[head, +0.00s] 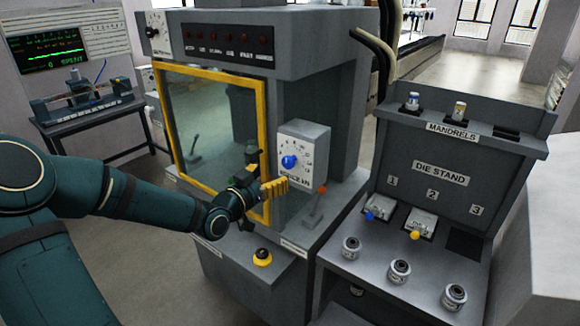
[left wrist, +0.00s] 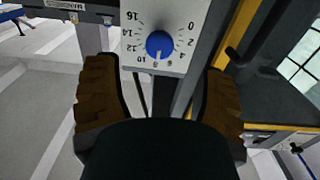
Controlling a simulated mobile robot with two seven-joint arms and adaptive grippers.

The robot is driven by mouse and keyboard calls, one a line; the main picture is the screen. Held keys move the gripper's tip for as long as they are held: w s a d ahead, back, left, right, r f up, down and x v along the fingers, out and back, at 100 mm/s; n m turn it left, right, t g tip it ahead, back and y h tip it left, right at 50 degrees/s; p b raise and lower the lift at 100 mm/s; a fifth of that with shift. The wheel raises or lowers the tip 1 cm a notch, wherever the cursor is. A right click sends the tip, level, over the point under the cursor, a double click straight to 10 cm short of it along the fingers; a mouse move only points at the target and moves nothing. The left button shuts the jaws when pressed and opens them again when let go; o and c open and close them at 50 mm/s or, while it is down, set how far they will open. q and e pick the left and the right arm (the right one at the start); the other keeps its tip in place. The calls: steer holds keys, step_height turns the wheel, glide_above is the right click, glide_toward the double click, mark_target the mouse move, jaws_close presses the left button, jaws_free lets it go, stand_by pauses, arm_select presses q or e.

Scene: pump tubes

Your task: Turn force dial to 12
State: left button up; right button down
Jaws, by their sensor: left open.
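The force dial is a blue knob (head: 289,161) on a light grey scale plate (head: 312,146) fixed to the press machine. In the left wrist view the blue knob (left wrist: 160,44) sits inside a ring of numbers from 0 to 16. A pale pointer mark on the knob points down, near the 8. My left gripper (head: 275,187) is just below and in front of the dial in the head view. In the left wrist view its two brown ridged fingers are spread wide on either side below the plate, apart from the knob, with nothing between them. My right gripper is not in view.
A yellow-framed door (head: 263,125) stands left of the dial. The die stand (head: 440,175) is to the right.

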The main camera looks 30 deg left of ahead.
mark_target(286, 164)
arm_select(q)
steer(key=w, duration=0.8)
steer(key=shift+w+d+b, duration=0.1)
steer(key=shift+d+b, duration=0.25)
jaws_close()
